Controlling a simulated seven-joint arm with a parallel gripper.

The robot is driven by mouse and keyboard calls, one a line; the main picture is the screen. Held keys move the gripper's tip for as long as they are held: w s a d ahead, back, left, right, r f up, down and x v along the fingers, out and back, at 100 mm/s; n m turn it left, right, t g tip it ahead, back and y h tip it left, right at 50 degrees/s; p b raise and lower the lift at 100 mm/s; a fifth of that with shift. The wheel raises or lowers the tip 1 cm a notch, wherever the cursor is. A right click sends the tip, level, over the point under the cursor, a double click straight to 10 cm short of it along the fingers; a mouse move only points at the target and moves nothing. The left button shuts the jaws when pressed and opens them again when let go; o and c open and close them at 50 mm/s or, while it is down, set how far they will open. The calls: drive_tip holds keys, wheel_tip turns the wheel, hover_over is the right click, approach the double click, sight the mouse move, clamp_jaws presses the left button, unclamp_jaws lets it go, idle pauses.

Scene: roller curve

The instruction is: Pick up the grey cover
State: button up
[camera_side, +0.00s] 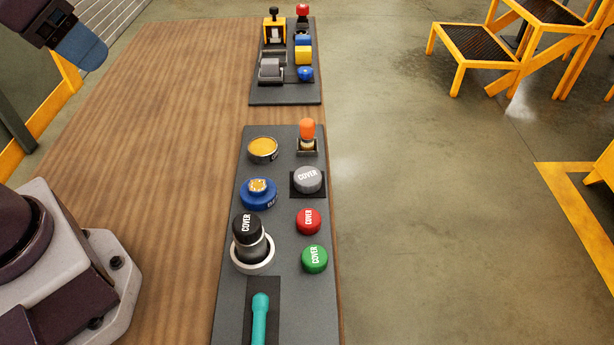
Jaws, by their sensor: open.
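The grey cover (308,180) is a round cap with the word COVER on top. It sits on a dark square base on the near panel (283,156), in the right column. My gripper (82,48) is only partly in view at the top left, with a blue finger part and grey pad showing. It is open and well apart from the cover, high and to its left. Nothing hides the cover.
A teal lever (260,315) stands in front. The wooden table (170,130) is clear on the left.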

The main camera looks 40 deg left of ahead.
drive_tip(key=o, duration=0.6)
